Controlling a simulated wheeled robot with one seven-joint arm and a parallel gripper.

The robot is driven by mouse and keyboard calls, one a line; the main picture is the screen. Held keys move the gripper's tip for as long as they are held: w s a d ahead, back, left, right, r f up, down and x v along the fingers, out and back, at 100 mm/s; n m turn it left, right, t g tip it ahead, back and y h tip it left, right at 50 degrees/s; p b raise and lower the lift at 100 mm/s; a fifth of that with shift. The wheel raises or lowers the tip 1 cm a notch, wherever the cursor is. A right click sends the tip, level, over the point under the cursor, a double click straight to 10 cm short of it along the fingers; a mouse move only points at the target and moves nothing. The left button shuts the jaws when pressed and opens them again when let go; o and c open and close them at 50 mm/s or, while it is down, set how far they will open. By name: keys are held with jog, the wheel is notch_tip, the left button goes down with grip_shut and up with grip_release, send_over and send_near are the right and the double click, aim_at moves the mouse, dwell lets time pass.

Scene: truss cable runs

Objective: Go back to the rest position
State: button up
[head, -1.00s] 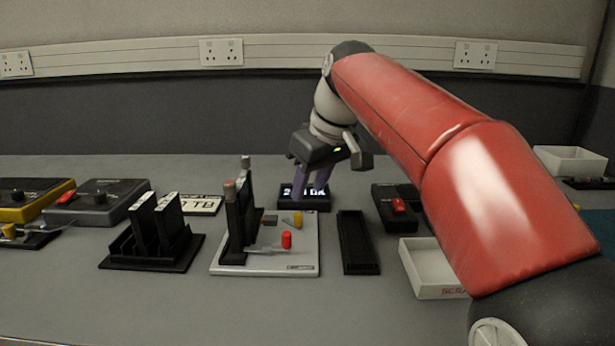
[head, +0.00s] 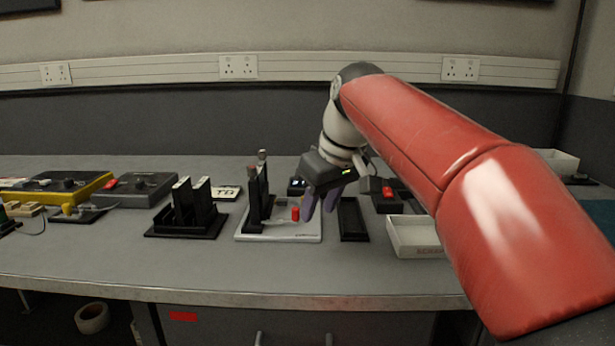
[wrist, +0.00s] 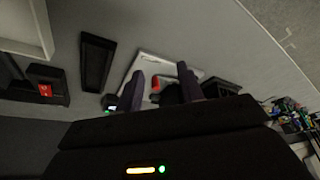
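My gripper (head: 320,208) hangs over the bench on my red and white arm, with its purple fingers pointing down. In the head view it shows in front of the right part of a white board (head: 308,232) bearing black uprights (head: 257,195) and a red cylinder (head: 295,213). In the wrist view the two fingers of my gripper (wrist: 162,84) stand apart with nothing held between them. The white board (wrist: 152,62) and a red part lie beyond them, partly hidden by the fingers. A small display (head: 296,186) is partly covered by my gripper.
A black tray (head: 352,218), a white bin (head: 412,238) and a red-switch box (head: 386,196) stand to the right. A black rack (head: 186,222), a grey box (head: 135,190) and a yellow box (head: 55,188) stand left. The bench front (head: 200,280) is clear.

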jog(key=s+d+f+m, duration=0.1)
jog(key=s+d+f, duration=0.1)
jog(key=s, duration=0.2)
jog(key=s+d+f+m+t+h, duration=0.1)
jog(key=s+d+f+m, duration=0.1)
jog(key=s+d+f, duration=0.1)
jog(key=s+d+f+m+h, duration=0.1)
jog(key=s+d+f, duration=0.1)
jog(key=s, duration=0.3)
jog(key=shift+s+d+f+m+t, duration=0.15)
jog(key=shift+d+f+m+t, duration=0.2)
jog(key=shift+f, duration=0.2)
jog(key=s+d+f+m, duration=0.3)
jog(key=s+d+f, duration=0.2)
jog(key=s+f, duration=0.5)
jog(key=shift+d+f+h, duration=0.2)
jog(key=shift+f+h, duration=0.2)
jog(key=shift+f, duration=0.3)
jog(key=shift+t, duration=0.25)
jog(key=shift+c, duration=0.5)
